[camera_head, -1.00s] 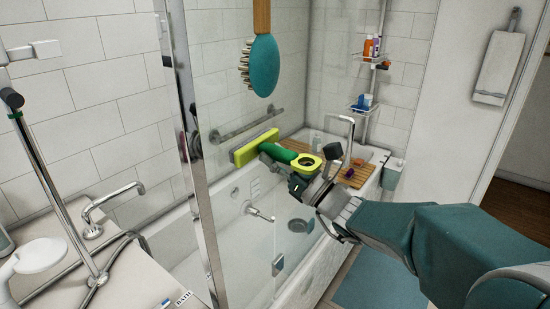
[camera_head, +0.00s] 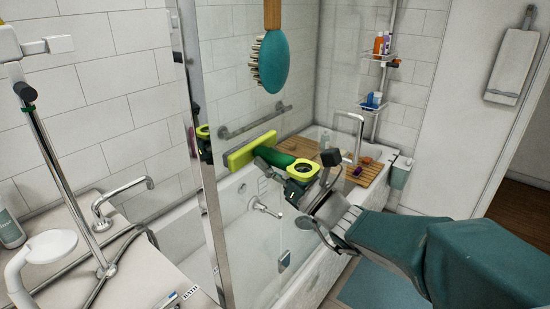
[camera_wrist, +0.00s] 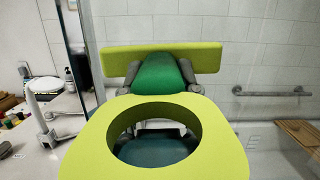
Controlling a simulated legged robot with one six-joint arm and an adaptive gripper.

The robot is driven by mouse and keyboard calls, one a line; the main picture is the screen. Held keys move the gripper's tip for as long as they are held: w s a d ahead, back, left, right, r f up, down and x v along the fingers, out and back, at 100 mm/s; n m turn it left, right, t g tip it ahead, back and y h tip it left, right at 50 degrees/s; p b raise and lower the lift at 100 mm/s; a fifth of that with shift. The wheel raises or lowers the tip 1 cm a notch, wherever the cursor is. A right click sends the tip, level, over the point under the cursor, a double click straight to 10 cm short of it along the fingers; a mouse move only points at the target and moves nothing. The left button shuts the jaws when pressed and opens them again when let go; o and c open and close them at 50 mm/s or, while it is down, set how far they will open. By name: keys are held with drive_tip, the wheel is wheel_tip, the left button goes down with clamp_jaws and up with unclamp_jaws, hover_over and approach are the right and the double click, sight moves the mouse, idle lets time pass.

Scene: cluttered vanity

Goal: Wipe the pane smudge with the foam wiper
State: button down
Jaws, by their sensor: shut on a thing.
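The foam wiper has a yellow-green foam head (camera_head: 251,150) and a dark green handle (camera_head: 272,157). My gripper (camera_head: 290,165) is shut on the green handle, in front of the clear glass pane (camera_head: 235,205) with its upright metal edge. In the wrist view the foam head (camera_wrist: 160,60) lies level across the upper middle, with the green handle (camera_wrist: 165,78) between my fingers. The wiper is close to the pane; I cannot tell whether the foam touches it. I cannot make out the smudge in either view.
A teal brush (camera_head: 270,62) hangs above the wiper. A bathtub (camera_head: 300,270) with a wooden tray (camera_head: 355,172) lies beyond, and a shelf rack (camera_head: 377,80) stands in the corner. A counter with a chrome tap (camera_head: 120,190) and hand shower (camera_head: 45,245) is at left.

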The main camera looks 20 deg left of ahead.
sight(270, 141)
drive_tip(key=shift+w+d, duration=0.25)
drive_tip(key=shift+w, duration=0.35)
drive_tip(key=shift+w+d, duration=0.25)
drive_tip(key=shift+w, duration=0.4)
drive_tip(key=shift+w+d, duration=0.25)
drive_tip(key=shift+w, duration=0.35)
idle(3.8)
drive_tip(key=shift+s+d, duration=0.3)
drive_tip(key=shift+d, duration=0.45)
drive_tip(key=shift+s+d, duration=0.35)
drive_tip(key=shift+d, duration=0.4)
drive_tip(key=shift+s+d, duration=0.3)
drive_tip(key=shift+d, duration=0.45)
drive_tip(key=shift+s+d, duration=0.3)
drive_tip(key=shift+d, duration=0.4)
drive_tip(key=shift+s+d, duration=0.3)
drive_tip(key=shift+d, duration=0.4)
